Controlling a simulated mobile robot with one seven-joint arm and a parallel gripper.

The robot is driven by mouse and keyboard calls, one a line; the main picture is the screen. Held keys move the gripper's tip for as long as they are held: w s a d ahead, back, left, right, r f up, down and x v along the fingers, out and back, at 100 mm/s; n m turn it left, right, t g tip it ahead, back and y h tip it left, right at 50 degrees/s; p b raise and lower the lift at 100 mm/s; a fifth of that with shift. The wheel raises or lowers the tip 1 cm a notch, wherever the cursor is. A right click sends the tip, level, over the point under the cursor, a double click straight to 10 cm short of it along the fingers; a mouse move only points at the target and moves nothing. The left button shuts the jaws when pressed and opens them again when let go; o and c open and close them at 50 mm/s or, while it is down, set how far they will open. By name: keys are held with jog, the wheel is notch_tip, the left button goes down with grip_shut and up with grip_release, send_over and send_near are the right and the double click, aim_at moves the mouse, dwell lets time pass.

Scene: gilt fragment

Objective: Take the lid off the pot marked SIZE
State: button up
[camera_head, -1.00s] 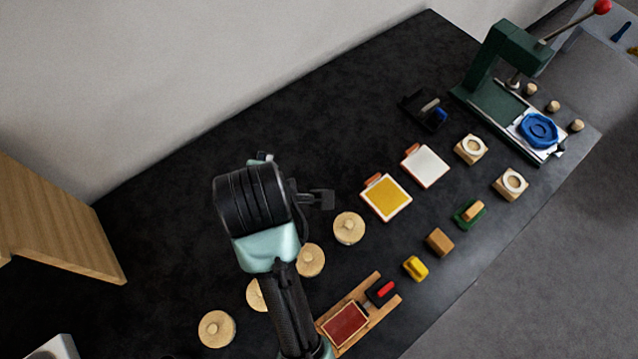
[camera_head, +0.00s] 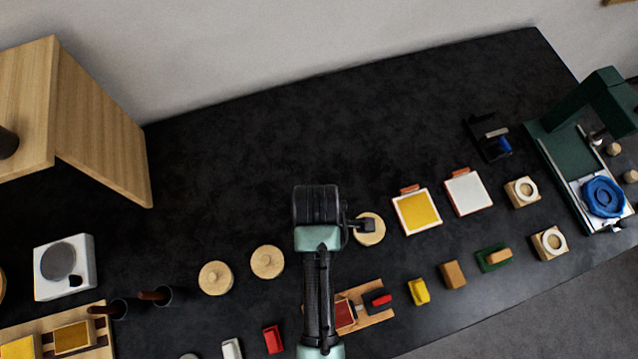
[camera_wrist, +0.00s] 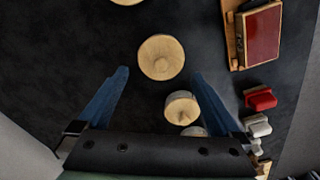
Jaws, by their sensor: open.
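Several round pots with pale wooden knobbed lids stand in a row on the black table. In the head view I see one at left (camera_head: 215,278), one beside it (camera_head: 267,262) and one right of my arm (camera_head: 369,229); my arm may hide another. No SIZE marking is readable, so I cannot tell which pot bears it. My gripper (camera_wrist: 160,73) is open and empty. In the wrist view one lid (camera_wrist: 161,57) appears between its blue fingertips, apart from them, with another (camera_wrist: 181,107) nearer the palm. In the head view my gripper overlaps the right lid.
A wooden tray with a red pad (camera_head: 345,314) lies just right of my forearm. Yellow (camera_head: 417,211) and white (camera_head: 468,192) pads lie farther right, before a green press (camera_head: 565,150). A white device (camera_head: 64,266) and wooden stand (camera_head: 105,125) are at left.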

jog(key=shift+s+f+p, duration=0.1)
jog(key=shift+f+p, duration=0.3)
jog(key=shift+f, duration=1.95)
jog(key=shift+c, duration=0.2)
jog(key=c, duration=1)
jog(key=shift+r, duration=0.1)
